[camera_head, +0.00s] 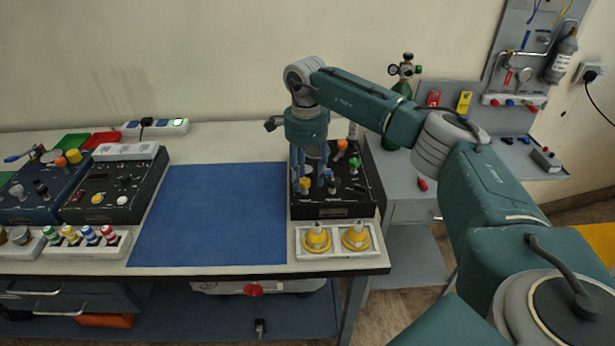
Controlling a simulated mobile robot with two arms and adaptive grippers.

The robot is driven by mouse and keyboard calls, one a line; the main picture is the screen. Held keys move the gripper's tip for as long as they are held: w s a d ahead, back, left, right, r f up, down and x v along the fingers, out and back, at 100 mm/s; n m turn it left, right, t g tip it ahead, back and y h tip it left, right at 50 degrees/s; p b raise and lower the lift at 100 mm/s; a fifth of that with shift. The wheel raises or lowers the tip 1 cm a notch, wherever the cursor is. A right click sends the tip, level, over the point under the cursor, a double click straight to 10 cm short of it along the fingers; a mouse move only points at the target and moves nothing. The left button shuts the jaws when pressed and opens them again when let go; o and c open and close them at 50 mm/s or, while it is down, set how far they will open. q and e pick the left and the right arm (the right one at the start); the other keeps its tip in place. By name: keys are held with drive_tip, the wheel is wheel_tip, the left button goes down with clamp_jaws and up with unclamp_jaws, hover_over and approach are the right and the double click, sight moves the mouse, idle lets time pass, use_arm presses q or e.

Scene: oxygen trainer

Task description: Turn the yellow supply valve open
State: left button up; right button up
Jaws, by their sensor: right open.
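The black trainer box (348,208) stands at the right end of the table, with several coloured knobs on its top. A yellow knob (305,186), which looks like the supply valve, is at the box's front left. My right gripper (315,181) points down over the left part of the box, its fingers open. The yellow knob is close to the left finger; I cannot tell whether they touch. The gripper and wrist hide part of the box's top. My left gripper is not in view.
A blue mat (210,215) lies clear left of the box. A white tray (333,254) with two yellow-based fittings stands in front of it. Another black box (112,190) is further left. A green gas cylinder (402,88) stands behind the arm.

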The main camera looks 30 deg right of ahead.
sight(308, 180)
wheel_tip(308, 180, up, 11)
drive_tip(key=shift+d+r, duration=0.2)
drive_tip(key=shift+s+f, duration=0.1)
idle(0.5)
